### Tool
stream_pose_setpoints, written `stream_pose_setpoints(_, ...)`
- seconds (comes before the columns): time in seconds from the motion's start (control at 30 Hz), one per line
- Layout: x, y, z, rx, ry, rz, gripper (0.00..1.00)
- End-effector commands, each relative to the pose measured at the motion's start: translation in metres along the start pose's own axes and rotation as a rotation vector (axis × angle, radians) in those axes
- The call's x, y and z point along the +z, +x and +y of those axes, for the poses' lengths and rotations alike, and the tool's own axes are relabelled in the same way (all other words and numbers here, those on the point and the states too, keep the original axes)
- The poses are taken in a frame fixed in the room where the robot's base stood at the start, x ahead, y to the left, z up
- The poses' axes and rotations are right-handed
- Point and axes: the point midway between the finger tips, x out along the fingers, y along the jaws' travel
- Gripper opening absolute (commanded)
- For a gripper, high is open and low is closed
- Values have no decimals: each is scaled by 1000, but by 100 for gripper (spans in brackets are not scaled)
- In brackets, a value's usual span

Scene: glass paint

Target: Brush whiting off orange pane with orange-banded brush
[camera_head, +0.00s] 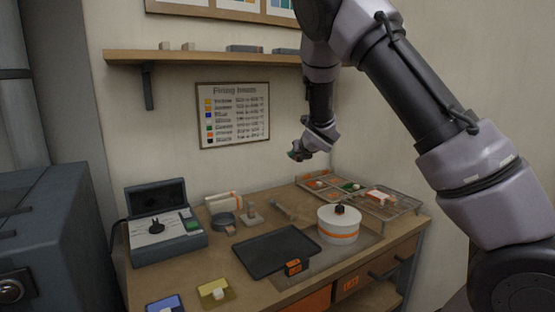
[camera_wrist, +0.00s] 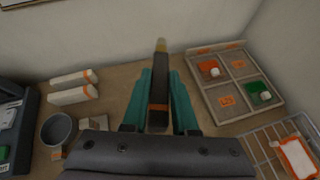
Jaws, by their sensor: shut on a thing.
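My gripper (camera_wrist: 160,88) has teal fingers shut on the dark, orange-banded brush (camera_wrist: 159,95); its pale yellowish tip (camera_wrist: 161,46) points away from me. In the head view my gripper (camera_head: 298,152) hangs high above the back of the bench, apart from everything below. An orange pane (camera_wrist: 298,157) with a large white patch lies on the wire rack at the lower right of the wrist view; it also shows in the head view (camera_head: 381,195). Another orange pane (camera_wrist: 207,67) with a small white lump lies in the divided tray.
The divided tray (camera_head: 309,182) also holds a green pane (camera_wrist: 257,90). A white, orange-banded pot (camera_head: 338,228) stands before the wire rack (camera_head: 402,207). A black tray (camera_head: 265,258), a grey box (camera_head: 150,254) and blue and yellow panes are left. A shelf (camera_head: 200,58) runs above.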

Motion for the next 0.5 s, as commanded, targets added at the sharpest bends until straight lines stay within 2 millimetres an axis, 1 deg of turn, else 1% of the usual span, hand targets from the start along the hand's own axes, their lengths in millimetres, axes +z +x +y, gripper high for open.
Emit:
stream_pose_setpoints(0.03, 7, 0, -28, -68, 67, 24, 0)
stream_pose_setpoints(0.07, 8, -1, -42, -109, 108, 43, 0)
stream_pose_setpoints(0.1, 9, -2, -62, -163, 165, 68, 0)
stream_pose_setpoints(0.13, 10, -4, -77, -202, 211, 86, 0)
stream_pose_setpoints(0.17, 9, -5, -92, -243, 261, 105, 0)
stream_pose_setpoints(0.2, 8, -8, -112, -298, 332, 130, 0)
stream_pose_setpoints(0.23, 7, -11, -127, -338, 386, 147, 0)
stream_pose_setpoints(0.27, 6, -15, -142, -377, 444, 164, 0)
stream_pose_setpoints(0.3, 3, -20, -161, -431, 527, 186, 0)
stream_pose_setpoints(0.37, -3, -29, -188, -505, 657, 215, 0)
stream_pose_setpoints(0.4, -8, -36, -205, -554, 750, 230, 0)
stream_pose_setpoints(0.5, -22, -56, -243, -658, 989, 250, 0)
